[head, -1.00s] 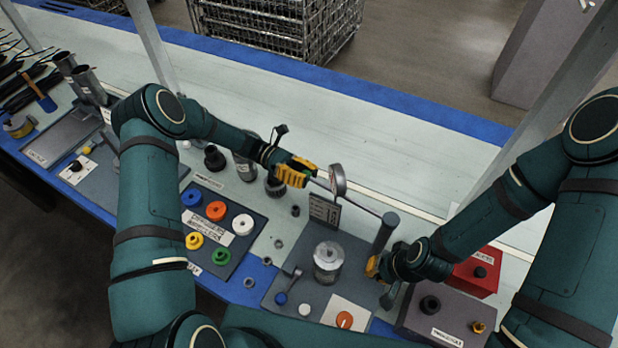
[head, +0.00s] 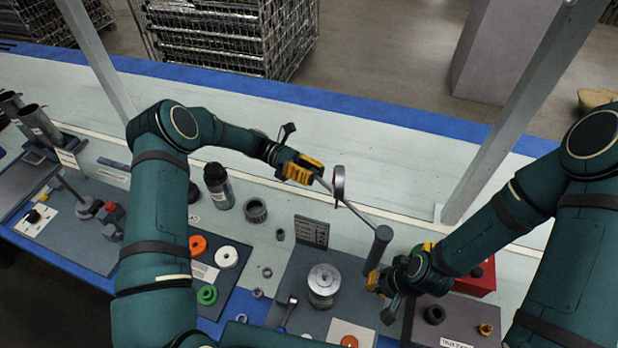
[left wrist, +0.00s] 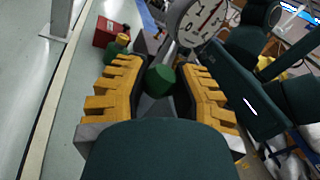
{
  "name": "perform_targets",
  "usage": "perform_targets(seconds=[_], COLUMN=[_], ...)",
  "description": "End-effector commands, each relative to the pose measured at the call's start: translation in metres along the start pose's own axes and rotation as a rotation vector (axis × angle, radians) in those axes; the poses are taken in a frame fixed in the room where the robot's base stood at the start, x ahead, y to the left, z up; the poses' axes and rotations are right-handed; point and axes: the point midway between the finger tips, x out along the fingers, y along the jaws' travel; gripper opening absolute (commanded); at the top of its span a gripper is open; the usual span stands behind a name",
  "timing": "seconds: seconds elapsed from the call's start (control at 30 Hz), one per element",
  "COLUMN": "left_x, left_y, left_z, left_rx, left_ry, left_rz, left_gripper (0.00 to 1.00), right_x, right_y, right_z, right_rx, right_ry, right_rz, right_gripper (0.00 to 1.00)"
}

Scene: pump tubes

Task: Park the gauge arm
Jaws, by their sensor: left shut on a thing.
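The gauge arm is a thin metal rod (head: 360,214) running from a dark upright post (head: 378,250) towards the back left, with a round dial gauge (head: 339,184) on it. The dial's white face also shows at the top of the left wrist view (left wrist: 202,18). My left gripper (head: 313,172) is shut on the green knob (left wrist: 160,80) at the rod's free end, which sits between its yellow fingers. Below the rod, a silver cylindrical part (head: 323,282) stands on the grey station plate (head: 290,270). My right gripper (head: 375,281) is low beside the post; its finger opening is unclear.
A dark label plate (head: 312,231) stands behind the silver part. A red box (head: 476,280) and a grey box (head: 450,318) lie right of the post, by my right arm. The pale bench behind is clear.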

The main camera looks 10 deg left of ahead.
Motion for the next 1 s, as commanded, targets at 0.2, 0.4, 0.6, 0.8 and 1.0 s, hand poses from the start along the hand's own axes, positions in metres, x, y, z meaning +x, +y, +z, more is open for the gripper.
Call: perform_targets(seconds=[0.2,0.4,0.6,0.8,1.0], left_x=[0.0004,0.0007,0.0010,0.0010,-0.0055], left_y=[0.0036,0.0040,0.0037,0.0030,0.0032], left_z=[0.0010,0.0016,0.0018,0.0012,0.0006], left_rx=[-0.001,0.000,0.000,-0.001,-0.002], left_ry=[-0.001,-0.001,-0.002,-0.001,-0.001], left_rz=[0.006,0.007,0.005,0.003,0.003], left_gripper=[0.00,0.00,0.61,0.61,0.61], right_x=[0.0012,0.0011,0.0011,0.0010,0.0010], right_y=[0.0004,0.0004,0.0004,0.0004,0.0003], right_z=[-0.0003,-0.0003,-0.0003,-0.0003,-0.0003], right_rx=[0.000,0.000,0.000,0.000,0.000], right_ry=[0.001,0.001,0.001,0.001,0.001], right_rz=[0.000,0.000,0.000,0.000,0.000], right_gripper=[0.00,0.00,0.00,0.00,0.00])
